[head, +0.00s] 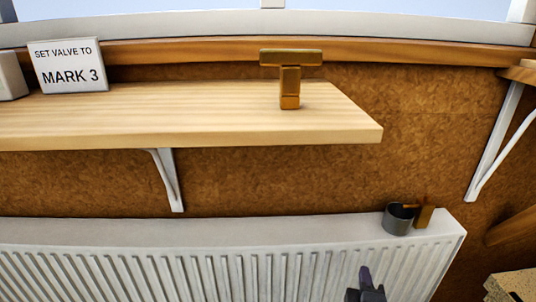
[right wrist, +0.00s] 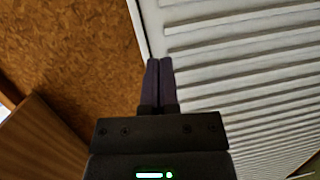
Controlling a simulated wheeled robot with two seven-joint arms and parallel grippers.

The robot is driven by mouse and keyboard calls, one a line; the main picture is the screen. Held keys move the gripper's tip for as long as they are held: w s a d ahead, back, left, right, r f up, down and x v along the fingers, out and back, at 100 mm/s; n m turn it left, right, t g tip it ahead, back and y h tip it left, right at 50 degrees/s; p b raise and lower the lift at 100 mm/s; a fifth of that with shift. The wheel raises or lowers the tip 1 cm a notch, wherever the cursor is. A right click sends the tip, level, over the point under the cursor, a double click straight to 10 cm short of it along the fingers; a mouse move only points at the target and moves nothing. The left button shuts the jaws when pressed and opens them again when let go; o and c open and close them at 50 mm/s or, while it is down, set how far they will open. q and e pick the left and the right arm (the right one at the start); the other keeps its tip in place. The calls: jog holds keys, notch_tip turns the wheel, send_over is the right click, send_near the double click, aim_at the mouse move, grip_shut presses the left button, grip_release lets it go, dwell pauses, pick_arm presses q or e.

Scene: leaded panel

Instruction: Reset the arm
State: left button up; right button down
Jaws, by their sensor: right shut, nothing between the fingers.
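My right gripper (head: 367,279) shows at the bottom of the head view, in front of the white radiator (head: 220,235). In the right wrist view its two dark fingers (right wrist: 158,65) are together with nothing between them, and the ribbed radiator (right wrist: 235,60) lies beyond them. A grey cylindrical valve (head: 398,220) with an orange-brown part (head: 424,216) beside it is at the radiator's top right end. The fingers are below and apart from it. A sign (head: 68,66) on the shelf reads "SET VALVE TO MARK 3". My left gripper is not in view.
A wooden shelf (head: 200,110) on a white bracket (head: 167,180) runs above the radiator, with a brass T-shaped object (head: 290,78) standing near its right end. Another white bracket (head: 492,145) is at right. A speckled block (head: 514,285) is at the lower right.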

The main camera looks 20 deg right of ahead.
jog(key=s+a+f+m+g+y, duration=0.2)
jog(key=s+f+g, duration=0.3)
jog(key=f, duration=0.7)
jog(key=s+a+f+m+g+y, duration=0.1)
jog(key=s+a+f+g+y, duration=0.35)
jog(key=f, duration=0.75)
jog(key=s+a+f+m+g, duration=0.1)
jog(key=s+f+m, duration=0.1)
jog(key=s, duration=0.6)
jog(key=s+a+f+m+g, duration=0.1)
jog(key=s+f+m+g, duration=0.1)
jog(key=s+f, duration=0.3)
jog(key=s+a+f+m+g, duration=0.2)
jog(key=s+f, duration=0.2)
jog(key=s, duration=0.8)
jog(key=shift+s+y, duration=0.35)
jog(key=shift+y, duration=0.1)
